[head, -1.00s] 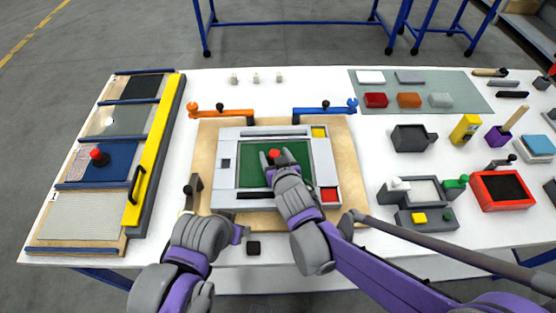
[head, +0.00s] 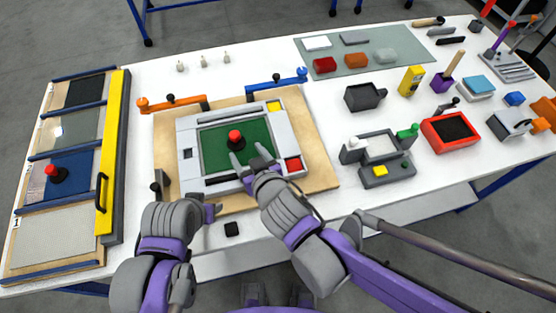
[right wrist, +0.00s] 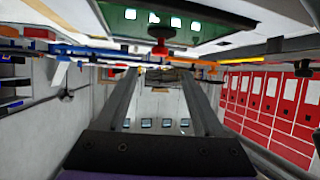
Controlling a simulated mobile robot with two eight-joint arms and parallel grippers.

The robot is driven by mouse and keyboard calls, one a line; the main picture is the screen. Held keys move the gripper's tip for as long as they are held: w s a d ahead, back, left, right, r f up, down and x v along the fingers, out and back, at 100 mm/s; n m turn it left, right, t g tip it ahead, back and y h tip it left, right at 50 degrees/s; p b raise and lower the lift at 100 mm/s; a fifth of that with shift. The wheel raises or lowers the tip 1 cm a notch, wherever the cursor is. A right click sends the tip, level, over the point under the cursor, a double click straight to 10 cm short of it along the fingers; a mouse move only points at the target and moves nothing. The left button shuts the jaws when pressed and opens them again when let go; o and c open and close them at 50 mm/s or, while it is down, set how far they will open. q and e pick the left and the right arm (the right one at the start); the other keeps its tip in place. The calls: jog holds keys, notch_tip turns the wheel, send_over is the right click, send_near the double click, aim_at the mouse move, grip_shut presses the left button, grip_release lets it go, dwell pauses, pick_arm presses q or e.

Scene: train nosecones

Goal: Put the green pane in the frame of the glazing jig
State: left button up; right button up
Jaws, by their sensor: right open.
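The green pane (head: 222,156) with a red knob (head: 235,138) lies in the opening of the light grey frame (head: 188,127) of the glazing jig, on a wooden board (head: 163,130). I cannot tell if it sits fully flush. My right gripper (head: 252,160) is open and empty, just below and right of the knob, apart from it. In the right wrist view the knob (right wrist: 161,34) and pane (right wrist: 190,18) show beyond the spread fingers (right wrist: 157,85). My left gripper (head: 212,211) is by the jig's lower left edge; its jaws are unclear.
Orange (head: 172,103) and blue (head: 276,85) clamp arms stand at the board's far edge. A pane rack with a yellow bar (head: 113,150) is at left. A small black block (head: 232,229) lies in front. Fixtures and a red tray (head: 450,132) are at right.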

jog(key=d+h, duration=0.1)
jog(key=d, duration=0.2)
jog(key=d+f+m+h, duration=0.1)
jog(key=d, duration=0.4)
jog(key=shift+w+d+f+m+g+h, duration=0.25)
jog(key=shift+d+f+m+g+h, duration=0.05)
jog(key=shift+d+f+h, duration=0.1)
jog(key=shift+m+g+h, duration=0.6)
jog(key=shift+h, duration=0.1)
jog(key=d, duration=0.2)
jog(key=s+d+f, duration=0.1)
jog(key=d, duration=0.3)
jog(key=shift+s+f, duration=0.2)
jog(key=s+d, duration=0.1)
jog(key=d, duration=0.1)
jog(key=s+d+f+m+g+h, duration=0.1)
jog(key=s+d, duration=0.1)
jog(key=d, duration=0.1)
jog(key=s+d+f+g, duration=0.1)
jog(key=s+d, duration=0.1)
jog(key=shift+d+m, duration=0.3)
jog(key=s+d+f+m+g, duration=0.1)
jog(key=s+d+g, duration=0.1)
jog(key=s, duration=0.3)
jog(key=shift+d+f+h, duration=0.2)
jog(key=shift+d+h, duration=0.1)
jog(key=shift+d, duration=0.4)
